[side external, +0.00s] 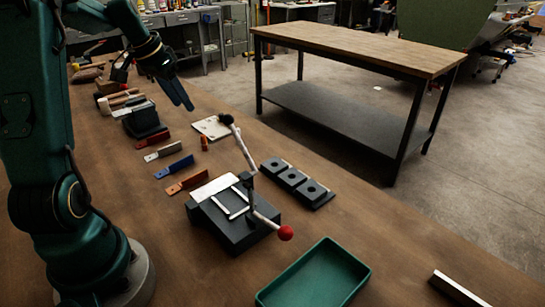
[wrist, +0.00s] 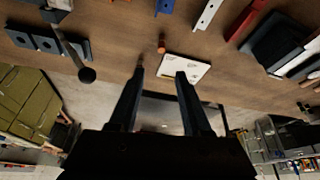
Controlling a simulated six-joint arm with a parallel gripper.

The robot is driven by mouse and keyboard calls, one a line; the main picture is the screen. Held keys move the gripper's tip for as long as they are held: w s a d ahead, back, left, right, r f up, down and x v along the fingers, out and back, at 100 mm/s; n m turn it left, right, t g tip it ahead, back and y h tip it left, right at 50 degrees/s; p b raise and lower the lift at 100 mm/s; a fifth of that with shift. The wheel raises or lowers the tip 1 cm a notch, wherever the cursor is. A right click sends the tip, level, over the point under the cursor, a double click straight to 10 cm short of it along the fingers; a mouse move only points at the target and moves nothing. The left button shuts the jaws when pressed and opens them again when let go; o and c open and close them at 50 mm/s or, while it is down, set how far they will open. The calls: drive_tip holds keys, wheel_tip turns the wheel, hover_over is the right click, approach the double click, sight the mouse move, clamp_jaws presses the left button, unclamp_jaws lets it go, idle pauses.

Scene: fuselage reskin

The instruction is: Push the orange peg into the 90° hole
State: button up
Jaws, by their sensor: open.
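The small orange peg (side external: 204,143) stands on the wooden bench beside a pale square plate (side external: 212,128). In the wrist view the orange peg (wrist: 162,46) shows just beyond my fingertips, next to the plate (wrist: 187,68). Small marks show on the plate, but I cannot read them or tell which hole is the 90° one. My gripper (side external: 188,104) is above the bench, up and to the left of the peg and plate. In the wrist view my gripper (wrist: 160,68) has its two fingers apart with nothing between them.
Red, white, blue and orange strips (side external: 174,166) lie left of the plate. A green tray (side external: 315,277) sits in front.

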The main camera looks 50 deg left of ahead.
drive_tip(key=d+r, duration=0.3)
drive_tip(key=d, duration=0.7)
drive_tip(key=s+d+m, duration=0.1)
drive_tip(key=s+d, duration=0.4)
drive_tip(key=d, duration=0.3)
drive_tip(key=s+d+f+m+t, duration=0.1)
drive_tip(key=s+d, duration=0.5)
drive_tip(key=d, duration=0.3)
drive_tip(key=shift+s+d+f+h, duration=0.2)
drive_tip(key=shift+s+h, duration=0.05)
drive_tip(key=shift+h, duration=0.15)
drive_tip(key=shift+o, duration=0.6)
drive_tip(key=shift+s+d+f, duration=0.2)
drive_tip(key=shift+s, duration=0.2)
